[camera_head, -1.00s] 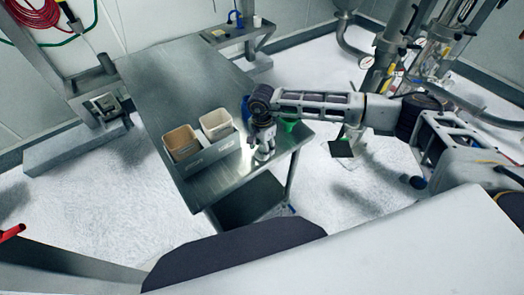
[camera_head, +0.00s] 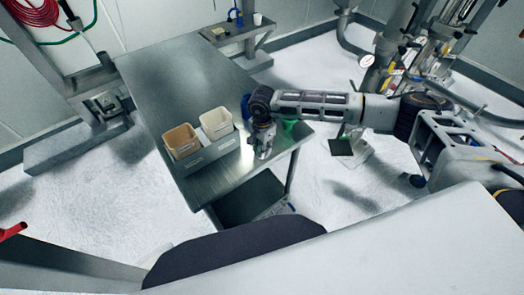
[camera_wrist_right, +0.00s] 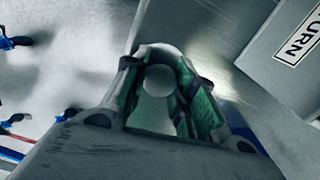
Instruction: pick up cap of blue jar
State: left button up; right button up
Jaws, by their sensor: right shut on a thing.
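The metal table (camera_head: 180,80) stands in the middle of the head view. A blue jar (camera_head: 246,106) is on it, mostly hidden behind my right wrist, so I cannot see its top. My right gripper (camera_head: 263,153) points down over the table's near right part, in front of the jar. In the wrist view my right gripper (camera_wrist_right: 160,88) has its green-padded fingers closed around a pale round thing (camera_wrist_right: 158,80), which looks like a cap. My left gripper is not in view.
A grey bin (camera_head: 212,155) holding a tan box (camera_head: 182,140) and a white box (camera_head: 216,122) stands just left of the gripper. A green funnel-like thing (camera_head: 291,130) is close on the right, at the table's edge.

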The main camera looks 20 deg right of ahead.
jog(key=shift+r, duration=0.15)
jog(key=shift+c, duration=0.3)
notch_tip(320, 180, up, 8)
jog(key=shift+b, duration=1.05)
jog(key=shift+r, duration=0.9)
jog(key=shift+f, duration=0.1)
